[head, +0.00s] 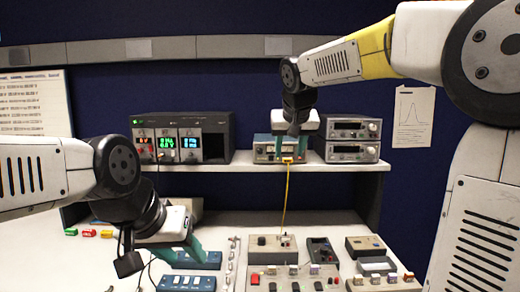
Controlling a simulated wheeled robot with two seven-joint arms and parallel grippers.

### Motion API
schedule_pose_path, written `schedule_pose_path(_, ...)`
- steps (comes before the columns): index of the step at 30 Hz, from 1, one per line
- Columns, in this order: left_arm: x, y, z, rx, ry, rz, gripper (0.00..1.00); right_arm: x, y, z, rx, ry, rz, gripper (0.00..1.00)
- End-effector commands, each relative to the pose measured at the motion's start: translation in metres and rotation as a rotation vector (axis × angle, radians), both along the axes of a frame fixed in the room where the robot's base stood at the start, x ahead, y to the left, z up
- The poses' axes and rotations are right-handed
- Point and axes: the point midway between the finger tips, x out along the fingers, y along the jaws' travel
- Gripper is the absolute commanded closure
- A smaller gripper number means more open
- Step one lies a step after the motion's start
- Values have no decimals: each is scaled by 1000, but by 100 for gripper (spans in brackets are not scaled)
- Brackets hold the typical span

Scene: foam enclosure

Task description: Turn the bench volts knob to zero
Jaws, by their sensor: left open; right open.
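A small bench instrument (262,151) with a pale front panel stands on the shelf, and a yellow cable (286,195) hangs from its front. My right gripper (289,157) points down right in front of this instrument, its teal fingers apart. The gripper covers much of the panel, so I cannot make out a volts knob or its setting. My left gripper (188,255) is low over the bench at left, open, its teal fingers near a blue box. I see nothing held in either gripper.
A dark rack (218,123) with red, green and blue displays stands left on the shelf (240,169). Two stacked grey instruments (352,152) stand right of my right gripper. Blue boxes (186,283), a beige box (262,247) and several small modules crowd the bench below.

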Motion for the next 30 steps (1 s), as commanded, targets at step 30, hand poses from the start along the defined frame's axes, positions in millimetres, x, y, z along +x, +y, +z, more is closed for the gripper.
schedule_pose_path(30, 0, 0, 0, 0, 0, 0, 55, 191, 80, -36, 17, -111, -71, 56)
